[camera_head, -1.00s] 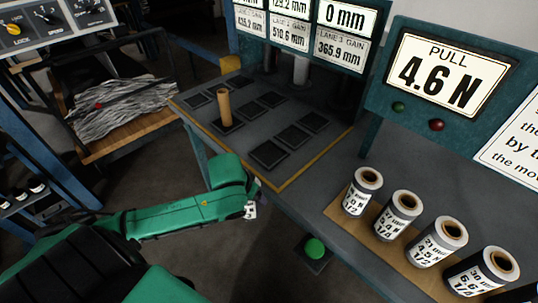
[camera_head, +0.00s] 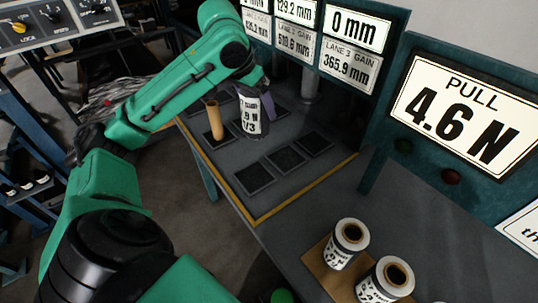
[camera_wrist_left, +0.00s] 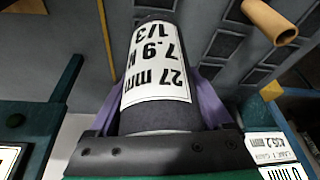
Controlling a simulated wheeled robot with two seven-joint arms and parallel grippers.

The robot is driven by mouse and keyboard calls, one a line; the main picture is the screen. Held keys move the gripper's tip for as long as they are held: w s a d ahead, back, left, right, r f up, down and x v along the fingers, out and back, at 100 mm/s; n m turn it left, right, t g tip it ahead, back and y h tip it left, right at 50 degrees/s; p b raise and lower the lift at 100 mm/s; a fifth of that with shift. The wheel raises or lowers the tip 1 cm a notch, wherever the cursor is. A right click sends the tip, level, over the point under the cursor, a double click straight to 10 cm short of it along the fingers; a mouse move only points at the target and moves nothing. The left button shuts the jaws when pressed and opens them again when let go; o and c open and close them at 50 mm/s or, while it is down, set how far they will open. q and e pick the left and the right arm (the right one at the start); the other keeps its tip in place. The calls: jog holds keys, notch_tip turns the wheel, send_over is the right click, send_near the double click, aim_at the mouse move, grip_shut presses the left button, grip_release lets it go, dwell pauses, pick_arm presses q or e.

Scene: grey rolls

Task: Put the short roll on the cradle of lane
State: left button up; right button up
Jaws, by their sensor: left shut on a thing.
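My left gripper (camera_head: 256,98) is shut on a dark grey roll (camera_head: 250,118) with a white label, held roughly upright over the grid of dark square pads. In the left wrist view the gripper (camera_wrist_left: 162,95) has purple fingers on both sides of the roll (camera_wrist_left: 157,70); its label reads 27 mm, 7.9 N, 1/3. I cannot tell whether its lower end touches the table. A plain tan tube (camera_head: 213,120) stands on a pad just left of it, also seen in the left wrist view (camera_wrist_left: 270,20). An empty pad (camera_head: 254,177) lies in front. My right gripper is not in view.
Two labelled rolls (camera_head: 348,244) show on a wooden board (camera_head: 318,268) at the lower right. Lane gain displays (camera_head: 347,65) stand behind the pads. A panel (camera_head: 457,102) reading PULL 4.6 N stands at the right. A yellow edge strip (camera_head: 300,190) borders the pad area.

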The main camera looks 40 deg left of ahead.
pick_arm(q)
jog(key=s+f+b, duration=0.1)
jog(key=f, duration=0.5)
jog(key=s+f+b, duration=0.1)
jog(key=f, duration=0.2)
jog(key=shift+s+a+b, duration=0.3)
jog(key=shift+s+a, duration=0.05)
jog(key=shift+a, duration=0.05)
jog(key=f, duration=0.8)
jog(key=shift+w+d+b, duration=0.1)
jog(key=shift+w+b, duration=0.3)
jog(key=shift+f, duration=0.4)
jog(key=shift+w, duration=0.1)
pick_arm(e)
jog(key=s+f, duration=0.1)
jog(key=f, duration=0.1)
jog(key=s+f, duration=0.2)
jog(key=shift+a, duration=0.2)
pick_arm(q)
jog(key=o, duration=1.3)
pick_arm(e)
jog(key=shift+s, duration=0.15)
pick_arm(q)
jog(key=shift+r, duration=0.1)
